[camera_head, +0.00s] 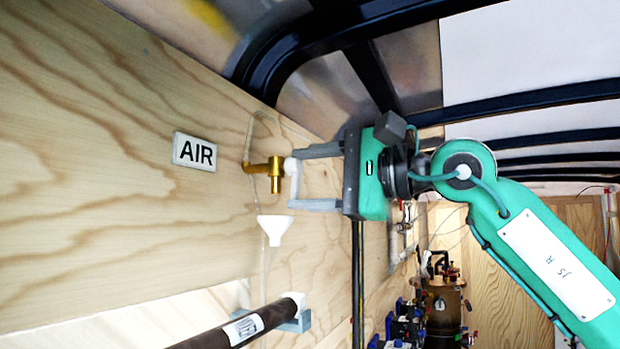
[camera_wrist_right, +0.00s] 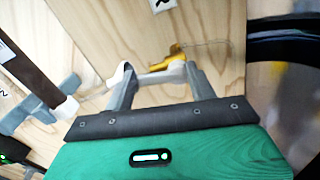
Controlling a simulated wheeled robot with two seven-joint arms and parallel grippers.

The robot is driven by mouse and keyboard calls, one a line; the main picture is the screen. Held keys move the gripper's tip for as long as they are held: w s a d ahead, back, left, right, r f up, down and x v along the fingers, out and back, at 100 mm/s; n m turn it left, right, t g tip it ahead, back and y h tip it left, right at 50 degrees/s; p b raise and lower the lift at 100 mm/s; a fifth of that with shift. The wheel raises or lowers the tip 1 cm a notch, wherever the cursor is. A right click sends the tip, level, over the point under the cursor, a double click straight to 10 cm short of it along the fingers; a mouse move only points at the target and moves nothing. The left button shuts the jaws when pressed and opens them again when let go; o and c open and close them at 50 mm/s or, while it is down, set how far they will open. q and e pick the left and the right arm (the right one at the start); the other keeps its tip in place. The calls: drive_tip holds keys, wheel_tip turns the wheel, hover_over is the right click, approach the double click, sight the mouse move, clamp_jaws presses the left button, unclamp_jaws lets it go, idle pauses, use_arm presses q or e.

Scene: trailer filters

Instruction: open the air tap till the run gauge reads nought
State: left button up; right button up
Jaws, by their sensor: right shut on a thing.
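The brass air tap (camera_head: 268,167) sticks out from the plywood wall, right of the white AIR sign (camera_head: 194,152). My right gripper (camera_head: 293,179) is at the tap's right side, one finger above the other. It is shut on the tap's white handle, which shows between the fingers in the right wrist view (camera_wrist_right: 160,77), in front of the brass body (camera_wrist_right: 168,62). A white funnel (camera_head: 275,229) is below the tap's spout, close under the lower finger. I see no gauge dial or reading clearly. My left gripper is out of view.
A dark pipe (camera_head: 215,335) with a white label lies in a grey bracket (camera_head: 298,318) below the funnel. Clear tubing hangs by the tap. Dark ribs cross the roof above. Brass and blue apparatus (camera_head: 440,300) stands at the back right.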

drive_tip(key=o, duration=1)
drive_tip(key=shift+s+d+f, duration=0.1)
drive_tip(key=shift+s+d, duration=0.05)
drive_tip(key=shift+d, duration=0.2)
use_arm(q)
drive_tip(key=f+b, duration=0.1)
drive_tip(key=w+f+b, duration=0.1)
drive_tip(key=b, duration=0.1)
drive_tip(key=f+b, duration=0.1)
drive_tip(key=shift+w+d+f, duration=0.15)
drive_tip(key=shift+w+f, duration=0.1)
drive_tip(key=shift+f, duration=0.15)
use_arm(e)
drive_tip(key=v, duration=1.3)
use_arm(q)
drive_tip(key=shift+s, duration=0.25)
